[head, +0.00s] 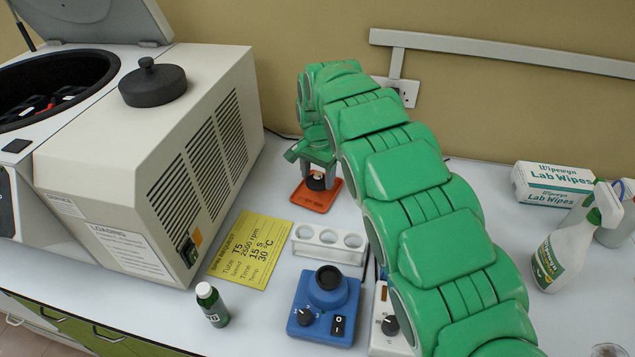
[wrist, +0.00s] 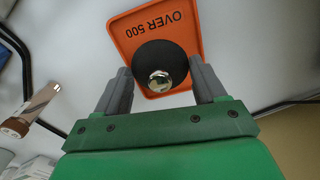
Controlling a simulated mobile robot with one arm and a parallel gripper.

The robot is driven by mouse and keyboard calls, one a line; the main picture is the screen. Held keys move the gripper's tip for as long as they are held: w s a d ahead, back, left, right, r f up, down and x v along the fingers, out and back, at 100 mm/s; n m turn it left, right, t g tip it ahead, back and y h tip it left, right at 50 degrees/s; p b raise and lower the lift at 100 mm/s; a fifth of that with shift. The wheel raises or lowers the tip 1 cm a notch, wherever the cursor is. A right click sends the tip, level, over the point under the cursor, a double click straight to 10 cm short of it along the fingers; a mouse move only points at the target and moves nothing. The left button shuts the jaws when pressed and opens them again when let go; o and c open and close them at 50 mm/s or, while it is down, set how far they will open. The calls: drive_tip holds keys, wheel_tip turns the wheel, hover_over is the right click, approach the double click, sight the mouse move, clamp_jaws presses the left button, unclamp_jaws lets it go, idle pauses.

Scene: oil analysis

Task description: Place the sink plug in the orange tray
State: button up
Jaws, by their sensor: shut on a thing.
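The sink plug is a round black disc with a shiny metal knob (wrist: 160,75); in the head view it is a small dark shape (head: 316,182) under my gripper. My gripper (wrist: 160,88) is shut on the plug, with one grey finger on each side of it. It also shows in the head view (head: 319,180). The orange tray (head: 312,201) lies on the bench directly below, and its "OVER 500" label shows in the wrist view (wrist: 152,28). The plug is over the tray; I cannot tell whether it touches the tray floor.
A centrifuge (head: 170,150) with its lid up stands close on the left. A white tube rack (head: 328,243), a blue mixer (head: 324,305), a yellow card (head: 250,248) and a green bottle (head: 212,304) are nearer. Wipes (head: 552,185) and a spray bottle (head: 570,245) stand at right.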

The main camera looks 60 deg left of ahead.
sight(318, 183)
drive_tip(key=shift+w+a+f, duration=0.1)
drive_tip(key=shift+a+f, duration=0.05)
drive_tip(key=shift+f, duration=0.05)
drive_tip(key=shift+a+f, duration=0.1)
drive_tip(key=shift+w+f, duration=0.1)
drive_tip(key=shift+f, duration=1.4)
drive_tip(key=shift+f, duration=0.1)
drive_tip(key=o, duration=0.8)
drive_tip(key=shift+c, duration=0.2)
wheel_tip(318, 183, up, 12)
drive_tip(key=shift+r, duration=0.1)
